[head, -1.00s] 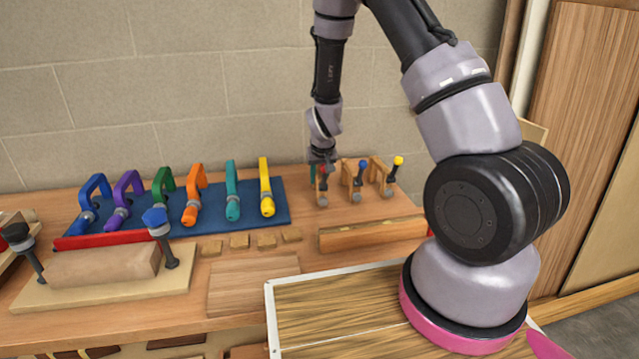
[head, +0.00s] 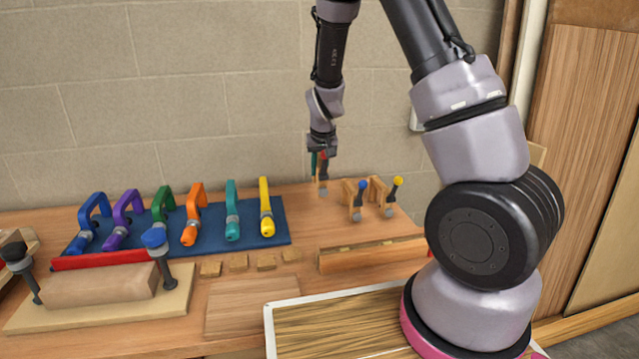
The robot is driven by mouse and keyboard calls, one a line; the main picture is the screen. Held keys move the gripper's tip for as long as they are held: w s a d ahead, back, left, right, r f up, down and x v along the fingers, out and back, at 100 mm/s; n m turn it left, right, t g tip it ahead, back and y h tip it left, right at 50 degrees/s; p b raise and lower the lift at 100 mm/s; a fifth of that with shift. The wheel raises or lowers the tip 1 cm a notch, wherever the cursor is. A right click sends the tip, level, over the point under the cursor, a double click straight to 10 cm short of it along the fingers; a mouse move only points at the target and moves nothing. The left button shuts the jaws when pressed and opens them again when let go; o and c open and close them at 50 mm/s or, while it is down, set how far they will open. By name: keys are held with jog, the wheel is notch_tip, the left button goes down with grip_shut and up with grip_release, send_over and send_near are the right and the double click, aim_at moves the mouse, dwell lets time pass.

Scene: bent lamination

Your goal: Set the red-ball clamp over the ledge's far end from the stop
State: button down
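My gripper (head: 321,157) hangs from the arm above the back of the bench. It is shut on the red-ball clamp (head: 323,178), a small wooden clamp with a dark screw, held upright just above the bench. My fingers mostly hide its red ball. A long wooden bar (head: 372,257), which looks like the ledge, lies in front of the clamps, with its right end close behind my arm. I cannot make out the stop.
Similar clamps with a blue ball (head: 357,200) and a yellow ball (head: 387,195) stand just right of the held one. Coloured clamps lie on a blue mat (head: 283,236) at left. Several small wooden blocks (head: 238,262) lie left of the bar.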

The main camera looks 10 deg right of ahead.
notch_tip(320, 180, up, 6)
jog(key=shift+r, duration=0.15)
dwell(0.9)
